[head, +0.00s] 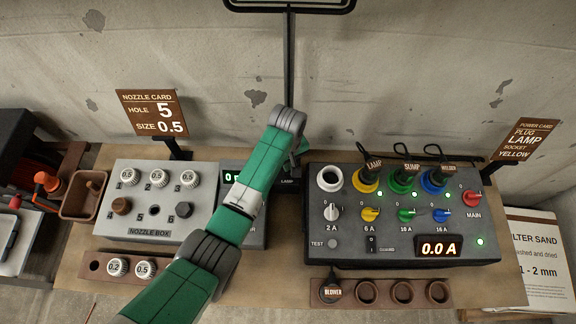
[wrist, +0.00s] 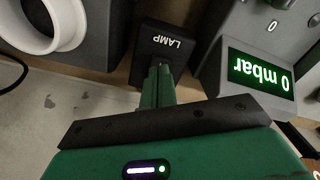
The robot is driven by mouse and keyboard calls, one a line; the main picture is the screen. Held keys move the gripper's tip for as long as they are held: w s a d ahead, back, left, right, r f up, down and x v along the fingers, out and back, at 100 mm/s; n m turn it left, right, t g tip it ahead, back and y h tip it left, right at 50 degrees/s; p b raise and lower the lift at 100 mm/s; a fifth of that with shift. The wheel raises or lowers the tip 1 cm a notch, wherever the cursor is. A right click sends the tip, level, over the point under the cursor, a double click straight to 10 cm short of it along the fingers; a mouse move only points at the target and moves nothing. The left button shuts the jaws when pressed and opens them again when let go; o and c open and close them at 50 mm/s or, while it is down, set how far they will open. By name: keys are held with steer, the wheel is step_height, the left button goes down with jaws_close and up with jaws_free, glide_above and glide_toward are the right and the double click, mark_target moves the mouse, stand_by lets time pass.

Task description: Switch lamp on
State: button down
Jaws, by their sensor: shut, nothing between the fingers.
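The lamp is a black post (head: 288,60) with a frame at the top of the head view. Its dark base (head: 287,183), labelled LAMP, also shows in the wrist view (wrist: 150,65). My gripper (wrist: 160,72) is shut and empty, its fingertips pointing at the base just by the label. I cannot tell whether they touch it. In the head view my arm mostly hides the gripper. A plug tagged LAMP (head: 370,172) sits in the yellow socket of the power box (head: 330,253). No switch on the base is clearly visible.
The nozzle box (head: 150,232) stands left of the lamp base; the power box stands close on its right. A display (wrist: 260,76) reads 0 mbar, another (head: 438,248) 0.0 A. The power card (head: 522,140) reads lamp, socket yellow. The wall (head: 400,60) is behind.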

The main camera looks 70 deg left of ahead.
steer(key=shift+f+b, duration=0.5)
steer(key=shift+f, duration=0.4)
steer(key=shift+r, duration=0.1)
step_height(320, 180, up, 7)
steer(key=p, duration=0.7)
steer(key=shift+r+p, duration=0.1)
steer(key=shift+p, duration=0.25)
